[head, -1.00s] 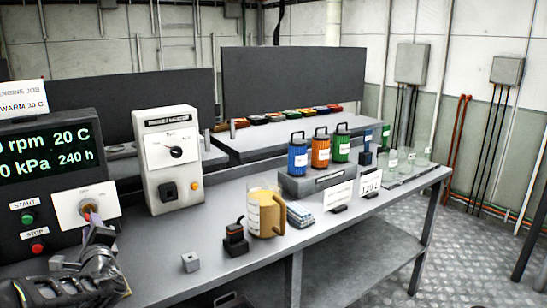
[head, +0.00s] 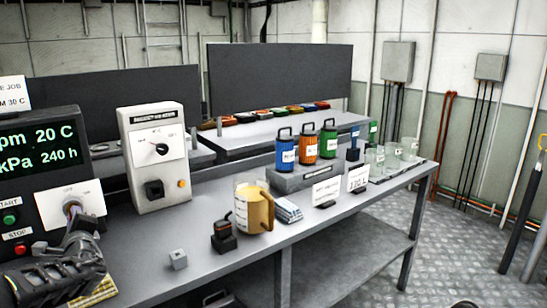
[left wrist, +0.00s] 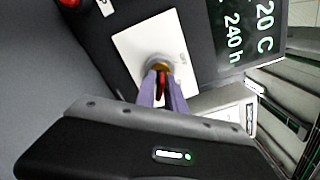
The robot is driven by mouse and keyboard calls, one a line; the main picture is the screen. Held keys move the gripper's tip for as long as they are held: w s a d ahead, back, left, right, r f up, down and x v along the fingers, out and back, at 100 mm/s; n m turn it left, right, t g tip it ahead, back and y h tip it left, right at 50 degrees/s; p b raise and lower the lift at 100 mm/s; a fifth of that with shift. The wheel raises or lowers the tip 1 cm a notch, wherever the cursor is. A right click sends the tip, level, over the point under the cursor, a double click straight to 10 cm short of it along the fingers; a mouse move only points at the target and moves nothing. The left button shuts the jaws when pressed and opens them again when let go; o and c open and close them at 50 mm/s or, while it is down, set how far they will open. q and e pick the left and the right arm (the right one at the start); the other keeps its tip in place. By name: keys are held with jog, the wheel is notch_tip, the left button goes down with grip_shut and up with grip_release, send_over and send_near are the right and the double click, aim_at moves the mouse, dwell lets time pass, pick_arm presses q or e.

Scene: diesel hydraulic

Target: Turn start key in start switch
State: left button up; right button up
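In the left wrist view, the gripper's fingers (left wrist: 161,82) close on the red start key (left wrist: 162,88), whose end is at the switch. The key is hidden by the gripper in the head view. My right gripper is not in view.
The panel carries a green start button (head: 10,218), a red stop button (head: 20,249) and a display (head: 40,145). A white instrument box (head: 158,160) stands beside it.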

pick_arm(q)
grip_shut()
jog(key=m, duration=0.6)
jog(key=o, duration=0.7)
grip_release()
jog(key=v, duration=0.7)
jog(key=shift+s+d, duration=0.25)
jog(key=shift+s, duration=0.05)
jog(key=shift+r, duration=0.1)
